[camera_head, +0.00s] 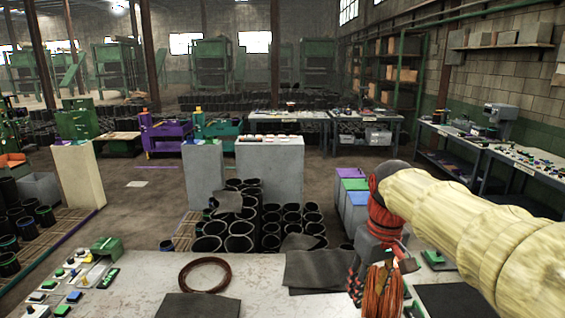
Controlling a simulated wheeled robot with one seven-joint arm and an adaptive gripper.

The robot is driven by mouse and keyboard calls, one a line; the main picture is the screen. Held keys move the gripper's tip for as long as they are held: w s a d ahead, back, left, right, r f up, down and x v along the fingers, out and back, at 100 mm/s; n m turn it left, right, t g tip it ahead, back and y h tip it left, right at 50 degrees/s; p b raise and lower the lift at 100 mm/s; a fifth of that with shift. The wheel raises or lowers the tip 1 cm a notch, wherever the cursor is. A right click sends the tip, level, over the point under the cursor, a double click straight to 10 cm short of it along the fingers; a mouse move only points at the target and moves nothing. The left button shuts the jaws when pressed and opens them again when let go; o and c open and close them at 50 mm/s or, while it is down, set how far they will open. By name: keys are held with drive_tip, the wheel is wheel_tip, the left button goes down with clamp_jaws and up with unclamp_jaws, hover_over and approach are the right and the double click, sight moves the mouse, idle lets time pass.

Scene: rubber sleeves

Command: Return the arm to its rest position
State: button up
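My arm (460,215), in a pale yellow ribbed cover, reaches in from the right edge to a dark rounded joint. Below the joint a red-wrapped section (384,215) hangs down to my gripper (380,252), grey and dark, above the right part of the near worktop (150,280). Its fingers are small and mixed up with dark and red parts, so I cannot tell whether they are open or shut. A bundle of orange cord (379,293) shows just below the gripper; whether it touches the gripper is unclear.
Dark flat sheets (318,268) and a brown ring (204,274) lie on the worktop. Small switches and a green device (106,245) are at its left. Black sleeves (240,228) stand on the floor beyond, near grey bins (356,212). Side benches (520,160) line the right wall.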

drive_tip(key=s+f+m+t+b, duration=0.1)
drive_tip(key=s+f, duration=0.3)
drive_tip(key=s, duration=0.6)
drive_tip(key=s+f+m+t+b, duration=0.2)
drive_tip(key=s+f, duration=0.3)
drive_tip(key=s, duration=0.5)
drive_tip(key=shift+f+t, duration=0.25)
drive_tip(key=shift+t, duration=0.35)
drive_tip(key=shift+s+d, duration=0.15)
drive_tip(key=shift+c, duration=1.3)
